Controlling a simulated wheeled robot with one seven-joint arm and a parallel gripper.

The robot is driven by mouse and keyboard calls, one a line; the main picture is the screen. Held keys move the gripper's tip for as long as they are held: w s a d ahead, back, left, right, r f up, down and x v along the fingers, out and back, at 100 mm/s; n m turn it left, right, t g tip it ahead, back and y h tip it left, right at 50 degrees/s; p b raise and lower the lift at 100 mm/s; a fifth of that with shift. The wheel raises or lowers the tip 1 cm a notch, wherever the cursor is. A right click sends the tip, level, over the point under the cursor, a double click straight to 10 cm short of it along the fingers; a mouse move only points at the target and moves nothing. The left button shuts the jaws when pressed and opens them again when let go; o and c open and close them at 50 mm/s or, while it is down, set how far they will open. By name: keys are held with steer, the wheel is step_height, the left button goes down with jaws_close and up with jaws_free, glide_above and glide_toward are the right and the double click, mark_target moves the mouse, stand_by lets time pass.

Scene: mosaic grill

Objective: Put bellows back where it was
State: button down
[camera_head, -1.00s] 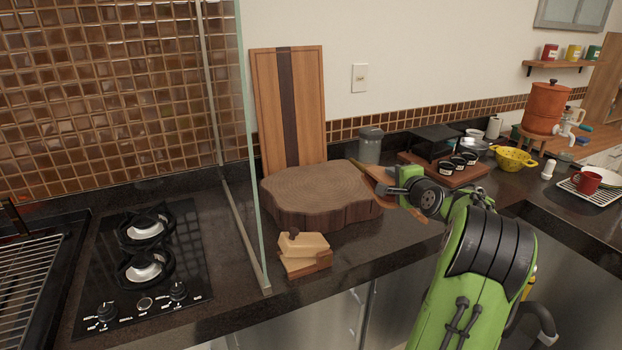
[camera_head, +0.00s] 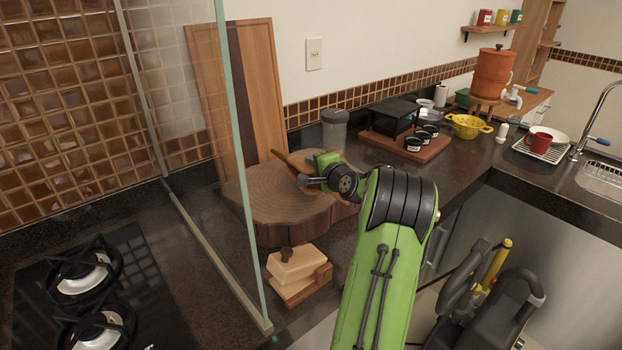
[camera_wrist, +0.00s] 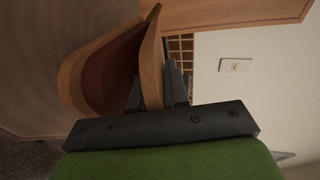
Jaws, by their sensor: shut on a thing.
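The bellows (camera_wrist: 76,82) is a wooden, leaf-shaped thing with a dark reddish inner side, filling the left of the wrist view. My gripper (camera_wrist: 165,88) is shut on its edge. In the head view my gripper (camera_head: 305,183) is over the round wooden slab (camera_head: 255,212), and only a brown edge of the bellows (camera_head: 286,160) shows past it. The rest of the bellows is hidden behind my gripper and arm. I cannot tell whether it touches the slab.
A tall striped board (camera_head: 258,85) leans on the wall behind the slab. A glass panel (camera_head: 240,170) stands at left, beside the cooktop (camera_head: 150,275). A grey canister (camera_head: 334,130) and a dark rack (camera_head: 392,118) stand behind.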

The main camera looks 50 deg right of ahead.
step_height(320, 180, down, 3)
steer(key=shift+f+b, duration=0.15)
steer(key=shift+b, duration=0.15)
steer(key=c, duration=1.6)
jaws_free()
steer(key=shift+f, duration=0.15)
steer(key=o, duration=0.5)
